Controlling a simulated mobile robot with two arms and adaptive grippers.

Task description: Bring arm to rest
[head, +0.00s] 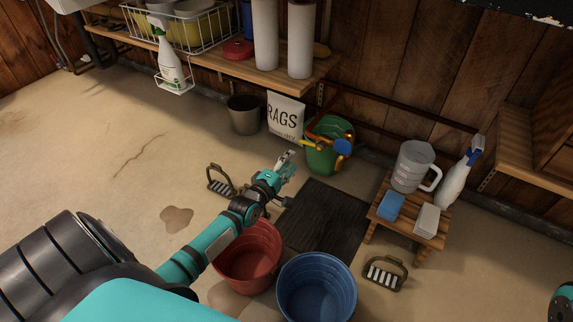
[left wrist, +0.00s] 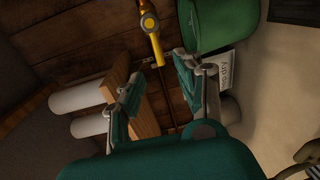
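My left arm reaches in from the left in the head view, and its gripper (head: 287,160) hangs in the air above the floor, beyond the red bucket (head: 248,262). In the left wrist view the gripper (left wrist: 155,85) has its two fingers apart with nothing between them. A green bucket (head: 325,155) with yellow and blue items in it stands just beyond the gripper; it also shows in the left wrist view (left wrist: 208,25). Of my right arm, only a small teal and black part shows at the lower right edge of the head view; its gripper is out of sight.
A blue bucket (head: 316,290) stands by the red one, near a dark mat (head: 322,219). A small wooden stool (head: 398,227) holds a grey pitcher (head: 411,163), a blue sponge (head: 390,206) and a pale block. A wall shelf (head: 220,62) runs behind. Floor at left is open.

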